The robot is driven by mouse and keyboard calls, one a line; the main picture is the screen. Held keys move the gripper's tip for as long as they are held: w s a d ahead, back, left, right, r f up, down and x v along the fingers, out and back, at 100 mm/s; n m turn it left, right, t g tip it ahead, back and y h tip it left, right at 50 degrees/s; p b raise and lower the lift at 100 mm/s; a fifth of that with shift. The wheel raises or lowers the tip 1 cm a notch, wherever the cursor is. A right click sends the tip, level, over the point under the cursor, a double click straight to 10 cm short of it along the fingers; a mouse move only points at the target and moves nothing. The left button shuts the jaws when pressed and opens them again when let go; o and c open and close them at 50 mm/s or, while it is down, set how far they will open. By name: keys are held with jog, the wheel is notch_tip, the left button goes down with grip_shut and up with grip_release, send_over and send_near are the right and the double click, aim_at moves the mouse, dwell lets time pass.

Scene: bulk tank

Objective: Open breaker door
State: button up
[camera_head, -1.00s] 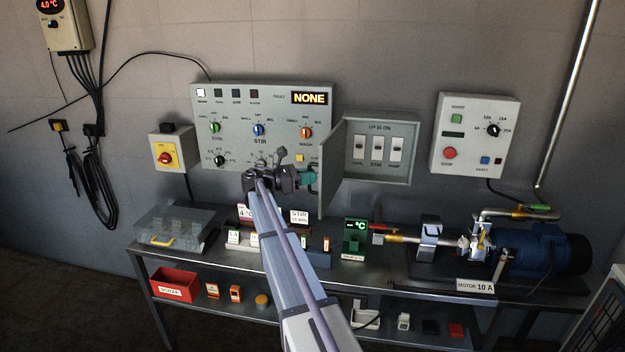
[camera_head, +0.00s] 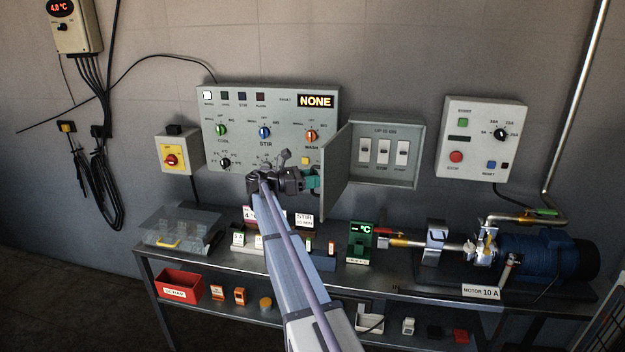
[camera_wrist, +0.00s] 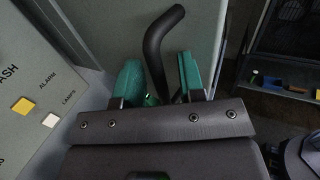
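The breaker box (camera_head: 418,155) hangs on the wall with its door (camera_head: 335,170) standing open, swung out to the left. Several white breaker switches (camera_head: 383,151) show inside. My gripper (camera_head: 314,180) is at the outer left face of the door. In the wrist view the green fingertips (camera_wrist: 158,82) stand apart on either side of the dark, bent door handle (camera_wrist: 158,45), with a visible gap at the left finger. The handle runs down between the fingers; its lower end is hidden. Whether the right finger touches it, I cannot tell. The door face (camera_wrist: 205,25) lies beyond the fingers.
The control panel (camera_head: 285,100) with knobs is left of the door, close to my gripper. A bench (camera_head: 400,275) below carries small signs, a green meter (camera_head: 362,240) and a blue motor (camera_head: 545,255). A grey motor control box (camera_head: 480,135) is to the right.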

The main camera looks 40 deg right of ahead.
jog(key=v, duration=1)
jog(key=shift+w+a, duration=0.15)
jog(key=shift+a, duration=0.25)
jog(key=s+a+f+m+t+y, duration=0.5)
jog(key=s+a+f+m+y, duration=0.45)
jog(key=s+f, duration=0.4)
jog(key=s+a+f+m+t+y, duration=0.1)
jog(key=s+a+m+y, duration=0.1)
jog(key=s+a, duration=0.7)
jog(key=s+a+f+m+t+y, duration=0.1)
jog(key=s+a+f+m+y, duration=0.1)
jog(key=s+a+y, duration=0.3)
jog(key=s+a, duration=0.3)
jog(key=a, duration=0.2)
jog(key=shift+s+f, duration=0.35)
jog(key=shift+s, duration=0.05)
